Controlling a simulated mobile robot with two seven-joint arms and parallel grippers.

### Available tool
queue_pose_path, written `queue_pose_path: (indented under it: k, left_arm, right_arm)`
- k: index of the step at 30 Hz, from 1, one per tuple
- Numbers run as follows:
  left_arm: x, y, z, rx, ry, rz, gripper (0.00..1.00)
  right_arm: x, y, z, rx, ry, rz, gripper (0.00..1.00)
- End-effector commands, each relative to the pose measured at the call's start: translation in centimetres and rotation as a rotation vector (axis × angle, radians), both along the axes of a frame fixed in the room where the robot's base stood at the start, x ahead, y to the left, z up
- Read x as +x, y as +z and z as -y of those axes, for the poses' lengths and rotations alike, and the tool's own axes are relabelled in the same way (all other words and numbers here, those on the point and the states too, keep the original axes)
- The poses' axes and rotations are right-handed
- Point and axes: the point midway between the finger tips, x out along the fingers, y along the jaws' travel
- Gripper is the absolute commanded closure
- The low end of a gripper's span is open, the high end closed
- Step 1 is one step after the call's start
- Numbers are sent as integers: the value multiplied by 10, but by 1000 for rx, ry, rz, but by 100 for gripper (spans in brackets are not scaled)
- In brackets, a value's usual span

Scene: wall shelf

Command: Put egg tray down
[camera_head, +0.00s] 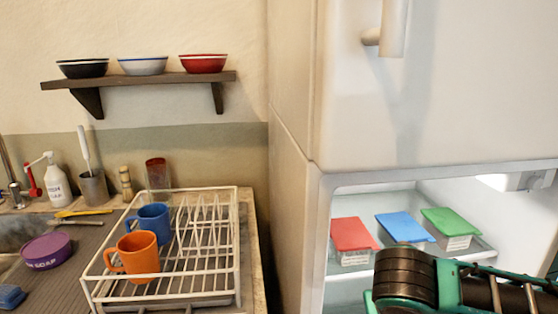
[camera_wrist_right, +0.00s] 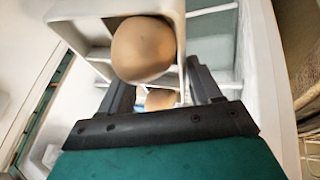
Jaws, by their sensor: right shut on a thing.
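The egg tray (camera_wrist_right: 80,9) is a pale tray at the top of the right wrist view, tilted in the picture. A brown egg (camera_wrist_right: 143,50) shows large in it, and a second brown egg (camera_wrist_right: 160,98) shows partly between my fingers. My right gripper (camera_wrist_right: 155,74) is shut on the egg tray, one dark finger on each side. How the fingertips meet the tray is hidden by the egg. In the head view my right arm covers the lower right, before the open fridge compartment, and its gripper and the tray are not seen there. My left gripper is not in view.
The lower fridge compartment is open; red (camera_head: 353,233), blue (camera_head: 403,227) and green (camera_head: 450,222) lidded boxes stand on its shelf. White fridge shelves (camera_wrist_right: 212,50) lie behind the tray. A dish rack (camera_head: 215,240) holds an orange mug (camera_head: 138,252) and a blue mug (camera_head: 154,222).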

Motion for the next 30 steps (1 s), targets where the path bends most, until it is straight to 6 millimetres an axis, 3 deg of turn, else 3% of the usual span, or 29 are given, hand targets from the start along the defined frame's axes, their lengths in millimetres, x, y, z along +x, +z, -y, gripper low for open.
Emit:
queue_pose_path:
  k: [17,23,30]
  left_arm:
    - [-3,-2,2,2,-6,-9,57]
    - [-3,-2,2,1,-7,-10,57]
    - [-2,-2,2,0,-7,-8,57]
  right_arm:
    - [0,6,-4,3,9,2,68]
    - [-3,30,-18,1,73,7,68]
    - [-9,73,-46,1,196,9,68]
